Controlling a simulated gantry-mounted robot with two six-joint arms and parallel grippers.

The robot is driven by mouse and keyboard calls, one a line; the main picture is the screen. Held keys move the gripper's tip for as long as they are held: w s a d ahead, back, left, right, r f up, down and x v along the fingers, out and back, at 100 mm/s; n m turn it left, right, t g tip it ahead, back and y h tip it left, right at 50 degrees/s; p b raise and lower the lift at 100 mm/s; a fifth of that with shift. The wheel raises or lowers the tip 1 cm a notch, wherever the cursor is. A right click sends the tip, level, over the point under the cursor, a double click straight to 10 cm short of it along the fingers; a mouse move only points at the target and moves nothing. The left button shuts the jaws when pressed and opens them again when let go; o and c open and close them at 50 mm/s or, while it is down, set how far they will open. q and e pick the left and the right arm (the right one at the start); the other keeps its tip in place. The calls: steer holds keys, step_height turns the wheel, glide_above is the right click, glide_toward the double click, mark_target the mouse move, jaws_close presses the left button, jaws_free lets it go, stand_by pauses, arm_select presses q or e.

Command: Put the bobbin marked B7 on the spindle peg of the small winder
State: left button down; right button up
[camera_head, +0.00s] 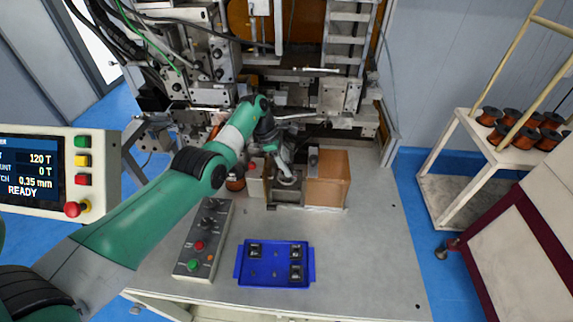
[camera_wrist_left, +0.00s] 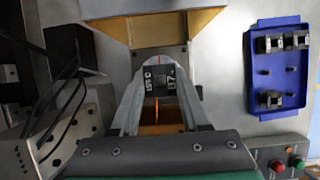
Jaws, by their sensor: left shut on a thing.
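In the head view the gripper is at the small winder (camera_head: 290,204), between a pale box and a tan box (camera_head: 329,182). The spindle peg is hidden, and I cannot tell whether the bobbin touches it. My right gripper is not in view.
A blue tray (camera_head: 272,284) at the front of the table (camera_head: 365,255) holds three other dark bobbins. A grey control box (camera_head: 204,238) stands left of it. The table's right side is clear. A cart (camera_head: 455,190) with copper spools stands at far right.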

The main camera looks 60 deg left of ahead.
arm_select(q)
steer(key=shift+f, duration=0.2)
steer(key=shift+f+b, duration=0.8)
steer(key=shift+f, duration=0.05)
steer(key=shift+c, duration=1.5)
jaws_free()
steer(key=p+v, duration=0.2)
steer(key=v, duration=0.2)
steer(key=shift+r, duration=0.35)
steer(key=v, duration=0.7)
steer(key=shift+p, duration=0.45)
